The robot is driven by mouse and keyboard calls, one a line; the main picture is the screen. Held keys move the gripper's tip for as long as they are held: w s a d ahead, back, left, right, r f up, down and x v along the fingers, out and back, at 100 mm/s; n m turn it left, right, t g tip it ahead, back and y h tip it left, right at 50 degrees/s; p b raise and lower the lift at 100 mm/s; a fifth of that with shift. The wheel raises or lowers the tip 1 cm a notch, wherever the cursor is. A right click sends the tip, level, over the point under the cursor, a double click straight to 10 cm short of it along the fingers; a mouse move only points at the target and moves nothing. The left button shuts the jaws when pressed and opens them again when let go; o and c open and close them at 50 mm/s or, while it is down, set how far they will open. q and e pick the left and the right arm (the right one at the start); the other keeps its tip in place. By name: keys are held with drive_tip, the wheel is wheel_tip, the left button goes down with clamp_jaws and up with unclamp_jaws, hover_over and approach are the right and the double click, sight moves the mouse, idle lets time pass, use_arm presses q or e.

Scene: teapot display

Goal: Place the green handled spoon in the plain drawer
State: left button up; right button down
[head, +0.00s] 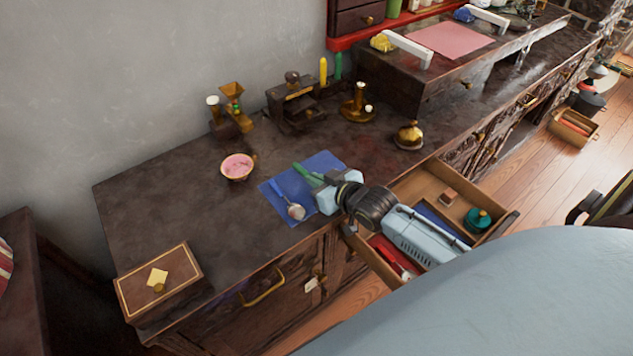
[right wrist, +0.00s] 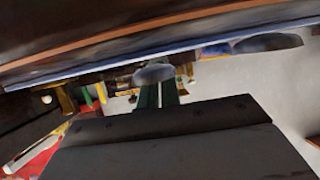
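A green handle (head: 301,169) shows over the blue mat (head: 270,207) in the head view, just left of my right gripper (head: 318,184). The rest of that spoon is hidden by the gripper. In the right wrist view, dark green bars (right wrist: 158,94) stand beyond the gripper's dark palm, with a spoon bowl (right wrist: 155,73) near them. Whether the fingers grip the handle is not clear. A blue-handled spoon (head: 295,211) lies on the mat. An open drawer (head: 412,183) has a bare wooden section, a blue-lined part and a red-lined part. My left gripper is out of view.
The bare section holds a small wooden block (head: 447,198) and a teal lidded object (head: 478,219). A pink-filled bowl (head: 237,166) stands left of the mat. A brass bell (head: 409,136) stands behind the drawer. A wooden box (head: 180,259) is at the counter's left end.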

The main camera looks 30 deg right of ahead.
drive_tip(key=shift+f, duration=0.1)
drive_tip(key=shift+f, duration=0.15)
drive_tip(key=c, duration=2.1)
unclamp_jaws()
drive_tip(key=shift+f, duration=0.1)
drive_tip(key=o, duration=0.5)
